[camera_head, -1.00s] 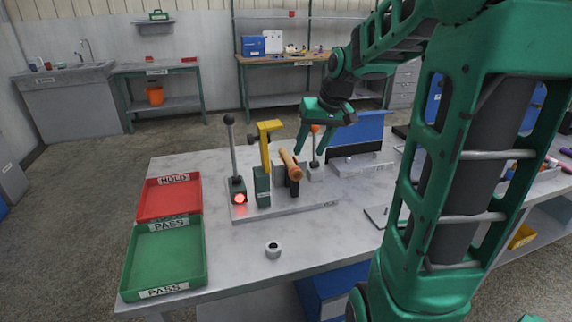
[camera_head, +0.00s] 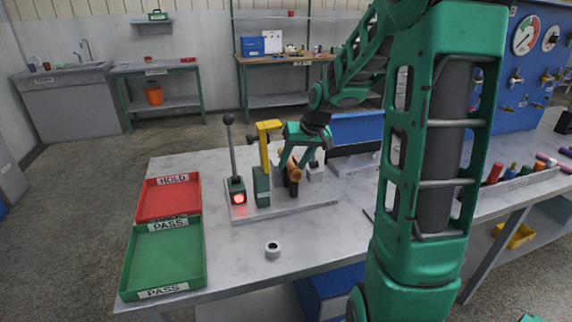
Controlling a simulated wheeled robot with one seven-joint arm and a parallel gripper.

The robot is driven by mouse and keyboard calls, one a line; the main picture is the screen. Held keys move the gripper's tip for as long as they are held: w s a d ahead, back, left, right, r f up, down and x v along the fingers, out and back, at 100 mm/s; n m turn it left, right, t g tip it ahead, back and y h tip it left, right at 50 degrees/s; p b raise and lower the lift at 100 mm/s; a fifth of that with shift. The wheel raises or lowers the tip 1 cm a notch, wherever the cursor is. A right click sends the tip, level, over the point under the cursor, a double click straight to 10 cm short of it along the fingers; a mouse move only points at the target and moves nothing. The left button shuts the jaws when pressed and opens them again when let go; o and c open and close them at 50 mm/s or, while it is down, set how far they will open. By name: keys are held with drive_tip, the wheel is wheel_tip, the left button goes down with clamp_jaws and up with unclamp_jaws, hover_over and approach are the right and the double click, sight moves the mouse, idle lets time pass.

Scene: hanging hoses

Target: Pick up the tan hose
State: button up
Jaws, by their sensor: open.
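The tan hose (camera_head: 295,174) is a short tan cylinder held in the test fixture on the grey base plate (camera_head: 320,205), beside the yellow clamp arm. My gripper (camera_head: 294,163) is open and is down at the hose, with its green fingers showing around the hose's upper part. The fingers hide much of the hose. I cannot tell whether they touch it.
The fixture has a tall lever (camera_head: 233,155), a lit red lamp (camera_head: 238,198) and a yellow clamp (camera_head: 266,130). A red HOLD tray (camera_head: 143,208) and a green PASS tray (camera_head: 128,282) stand left. A grey ring (camera_head: 272,250) lies in front. Coloured hoses (camera_head: 511,171) stand right.

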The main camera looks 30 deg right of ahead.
drive_tip(key=shift+w+f, duration=0.25)
drive_tip(key=shift+f, duration=0.35)
drive_tip(key=c, duration=1.1)
drive_tip(key=shift+c, duration=0.2)
drive_tip(key=shift+r, duration=0.1)
